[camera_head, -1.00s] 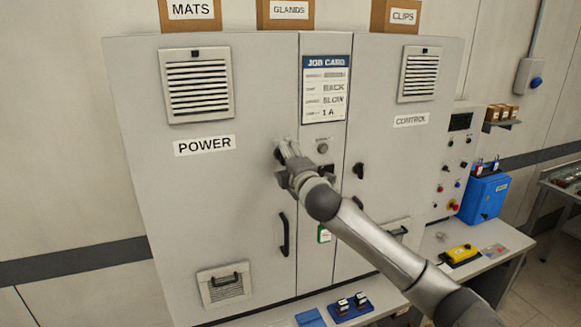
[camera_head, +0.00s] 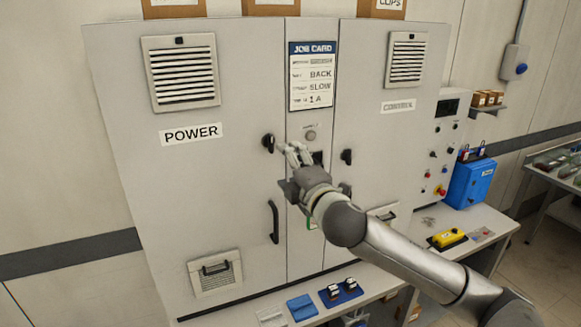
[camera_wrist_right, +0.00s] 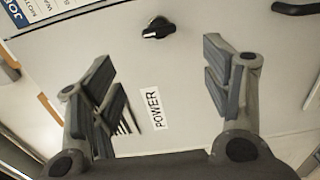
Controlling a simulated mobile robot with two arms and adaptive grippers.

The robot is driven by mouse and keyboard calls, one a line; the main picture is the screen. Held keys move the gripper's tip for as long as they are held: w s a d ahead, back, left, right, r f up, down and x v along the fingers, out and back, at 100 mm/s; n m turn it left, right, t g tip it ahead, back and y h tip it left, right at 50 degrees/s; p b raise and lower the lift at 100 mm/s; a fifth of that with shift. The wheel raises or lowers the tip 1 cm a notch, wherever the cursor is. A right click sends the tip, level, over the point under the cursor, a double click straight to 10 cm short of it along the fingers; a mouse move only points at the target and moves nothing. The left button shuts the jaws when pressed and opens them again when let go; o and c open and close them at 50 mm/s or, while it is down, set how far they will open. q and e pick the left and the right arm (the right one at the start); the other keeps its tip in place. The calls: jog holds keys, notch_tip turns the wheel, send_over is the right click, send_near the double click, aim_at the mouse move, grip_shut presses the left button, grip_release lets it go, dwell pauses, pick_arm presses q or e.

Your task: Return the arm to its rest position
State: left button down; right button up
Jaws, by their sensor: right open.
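My right gripper (camera_head: 295,155) is open and empty in front of the cabinet, just right of the black rotary knob (camera_head: 268,142) on the POWER door (camera_head: 215,185). In the right wrist view my two fingers (camera_wrist_right: 160,95) are spread wide with nothing between them. The black knob (camera_wrist_right: 158,27) lies beyond the fingertips, apart from them. The arm reaches in from the lower right. My left gripper is not in either view.
The cabinet has a CONTROL door (camera_head: 390,135) with a second knob (camera_head: 346,157), and a door handle (camera_head: 273,222). Free air lies in front of the cabinet.

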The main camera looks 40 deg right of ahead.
dwell(0.5)
jog(key=w+d+f+m+g+b, duration=0.1)
jog(key=d+f+m+g+b, duration=0.15)
jog(key=f, duration=1.25)
jog(key=w+d+f+m+g+b, duration=0.1)
jog(key=d+f+m+g+b, duration=0.15)
jog(key=f, duration=1.25)
jog(key=s+f+m+g+b, duration=0.2)
jog(key=s+f, duration=0.3)
jog(key=f, duration=0.9)
jog(key=s+f+m+g+b, duration=0.15)
jog(key=s+f, duration=0.25)
jog(key=f, duration=1.1)
jog(key=s+a+f+m+g+y+b, duration=0.15)
jog(key=s+a+f, duration=0.35)
jog(key=s+f, duration=0.55)
jog(key=s+a+f+m+g+y+b, duration=0.1)
jog(key=s+a+f+g+b, duration=0.2)
jog(key=s+f, duration=0.75)
jog(key=s+a+f+g, duration=0.1)
jog(key=s+a+f, duration=0.3)
jog(key=s, duration=0.3)
jog(key=s+a+f+m+g+y+b, duration=0.1)
jog(key=s+a+f, duration=0.3)
jog(key=s, duration=0.3)
jog(key=s+a+f+m+g, duration=0.1)
jog(key=s+a+f, duration=0.4)
jog(key=s, duration=0.2)
jog(key=shift+s+g, duration=0.15)
jog(key=shift+g, duration=0.15)
